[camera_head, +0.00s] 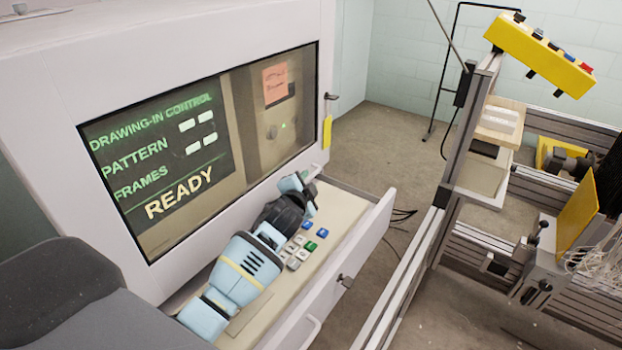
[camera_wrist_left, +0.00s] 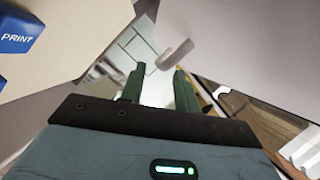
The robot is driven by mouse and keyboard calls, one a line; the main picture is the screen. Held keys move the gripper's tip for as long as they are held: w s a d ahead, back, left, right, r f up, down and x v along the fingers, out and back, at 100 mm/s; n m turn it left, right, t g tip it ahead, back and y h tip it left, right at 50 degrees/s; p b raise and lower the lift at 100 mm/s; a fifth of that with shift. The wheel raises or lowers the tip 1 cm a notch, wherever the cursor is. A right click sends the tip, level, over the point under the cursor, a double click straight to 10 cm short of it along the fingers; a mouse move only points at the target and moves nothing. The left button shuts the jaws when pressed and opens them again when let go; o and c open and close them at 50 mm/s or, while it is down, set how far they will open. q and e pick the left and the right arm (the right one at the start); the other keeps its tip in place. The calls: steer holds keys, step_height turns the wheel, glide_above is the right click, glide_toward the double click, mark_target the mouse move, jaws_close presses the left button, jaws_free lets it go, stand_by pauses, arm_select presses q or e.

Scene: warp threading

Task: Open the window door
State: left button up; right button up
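The window door (camera_head: 240,66) is the pale front panel around a large glass pane on the white cabinet. It looks shut, with a display reading READY behind the glass. A small dark handle (camera_head: 330,96) sticks out at its right edge, above a yellow tag (camera_head: 327,132). My left gripper (camera_head: 308,184) is below the pane's lower right corner, over the keypad shelf, apart from that handle. In the left wrist view its two dark green fingers (camera_wrist_left: 157,74) are spread with nothing between them. A small grey bar (camera_wrist_left: 175,55) shows just beyond the fingertips. My right gripper is not in view.
The keypad (camera_head: 303,250) lies under my left arm; a blue PRINT key (camera_wrist_left: 18,32) shows in the left wrist view. A shelf front with a dark knob (camera_head: 345,281) projects below. A metal frame (camera_head: 440,195) with a yellow button box (camera_head: 540,55) stands right, across open floor.

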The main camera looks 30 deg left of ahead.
mark_target(311, 178)
arm_select(q)
steer(key=shift+x, duration=1.55)
jaws_close()
